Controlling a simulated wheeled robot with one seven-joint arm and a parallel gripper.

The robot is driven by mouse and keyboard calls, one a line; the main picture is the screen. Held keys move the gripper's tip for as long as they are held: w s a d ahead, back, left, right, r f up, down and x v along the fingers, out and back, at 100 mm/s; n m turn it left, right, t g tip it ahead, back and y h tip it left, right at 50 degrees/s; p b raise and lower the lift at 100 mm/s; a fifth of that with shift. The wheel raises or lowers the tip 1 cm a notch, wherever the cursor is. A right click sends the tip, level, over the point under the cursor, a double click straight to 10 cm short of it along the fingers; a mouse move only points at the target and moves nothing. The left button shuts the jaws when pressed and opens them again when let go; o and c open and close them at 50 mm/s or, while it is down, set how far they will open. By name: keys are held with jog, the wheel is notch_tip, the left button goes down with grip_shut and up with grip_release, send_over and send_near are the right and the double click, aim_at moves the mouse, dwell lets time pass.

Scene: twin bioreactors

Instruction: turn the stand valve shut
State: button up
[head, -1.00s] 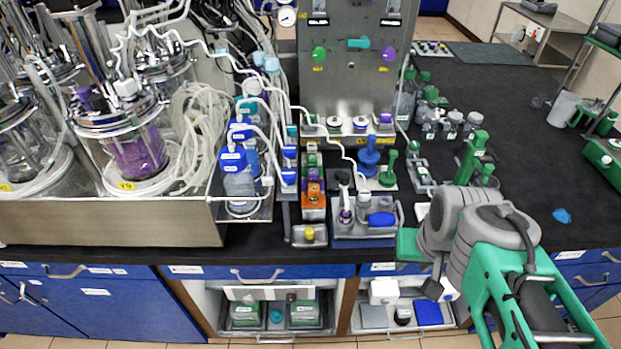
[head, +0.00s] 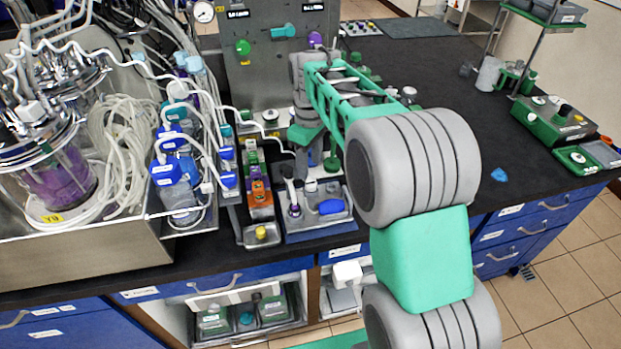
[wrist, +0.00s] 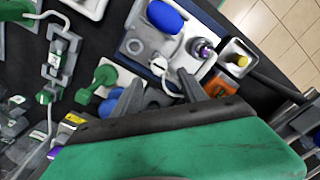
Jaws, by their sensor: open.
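The steel stand panel (head: 268,80) rises at the back of the bench in the head view. It carries a teal valve handle (head: 283,31), lying roughly level, between a green knob (head: 243,47) and a purple knob (head: 315,38). My gripper (wrist: 160,90) is open and shows two dark fingers in the wrist view. It points down over the bench in front of the panel, below and apart from the teal handle. Nothing is held between the fingers. In the head view my arm hides the panel's right part. The valve handle is out of the wrist view.
A blue tray (head: 318,227) with a bottle and a blue item lies below my gripper. Tubing and blue-capped bottles (head: 172,170) crowd the left. The black bench (head: 450,110) is largely clear at right.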

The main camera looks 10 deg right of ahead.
aim_at(310, 183)
notch_tip(310, 183, down, 6)
jog(key=shift+f+p, duration=0.25)
jog(key=shift+p, duration=0.05)
jog(key=shift+c, duration=0.2)
grip_shut()
